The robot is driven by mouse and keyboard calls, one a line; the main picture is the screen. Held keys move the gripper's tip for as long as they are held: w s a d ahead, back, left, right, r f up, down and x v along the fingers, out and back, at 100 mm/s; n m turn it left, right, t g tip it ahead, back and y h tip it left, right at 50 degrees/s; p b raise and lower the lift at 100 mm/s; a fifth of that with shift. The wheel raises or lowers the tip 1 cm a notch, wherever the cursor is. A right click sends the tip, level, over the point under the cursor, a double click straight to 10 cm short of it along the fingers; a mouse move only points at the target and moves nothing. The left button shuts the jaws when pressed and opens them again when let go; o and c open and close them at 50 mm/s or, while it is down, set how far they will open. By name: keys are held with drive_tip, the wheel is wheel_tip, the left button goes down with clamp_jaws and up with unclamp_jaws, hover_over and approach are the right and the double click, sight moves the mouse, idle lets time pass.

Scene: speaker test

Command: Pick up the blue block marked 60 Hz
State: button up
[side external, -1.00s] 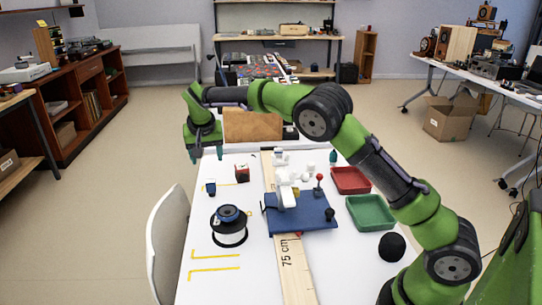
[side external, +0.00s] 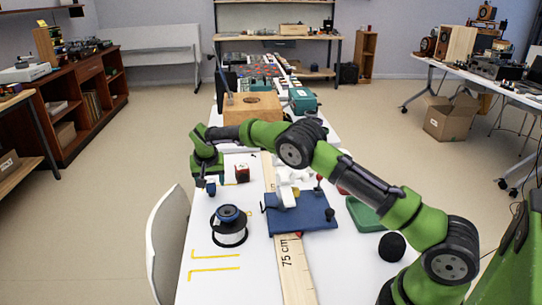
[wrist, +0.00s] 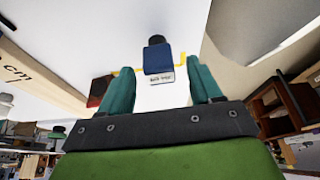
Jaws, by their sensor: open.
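The small blue block (side external: 211,188) stands on the left part of the white table, partly hidden by my gripper in the side view. In the wrist view the blue block (wrist: 158,58) shows a dark top and a white label whose text is too small to read surely. My gripper (side external: 209,179) is low at the block. In the wrist view its teal fingers (wrist: 162,84) are open, one to each side of the block's line, with nothing held. I cannot tell whether the block is between the fingertips or just beyond them.
A red block (side external: 242,173) stands just right of my gripper. A black and white spool (side external: 229,227) stands in front. A wooden ruler (side external: 290,270) runs under a blue board (side external: 300,214). A green tray (side external: 365,214) and black ball (side external: 391,246) are farther right.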

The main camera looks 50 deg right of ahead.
sight(210, 181)
drive_tip(key=shift+x, duration=1.5)
drive_tip(key=c, duration=1)
drive_tip(key=shift+c, duration=0.2)
drive_tip(key=shift+r, duration=0.2)
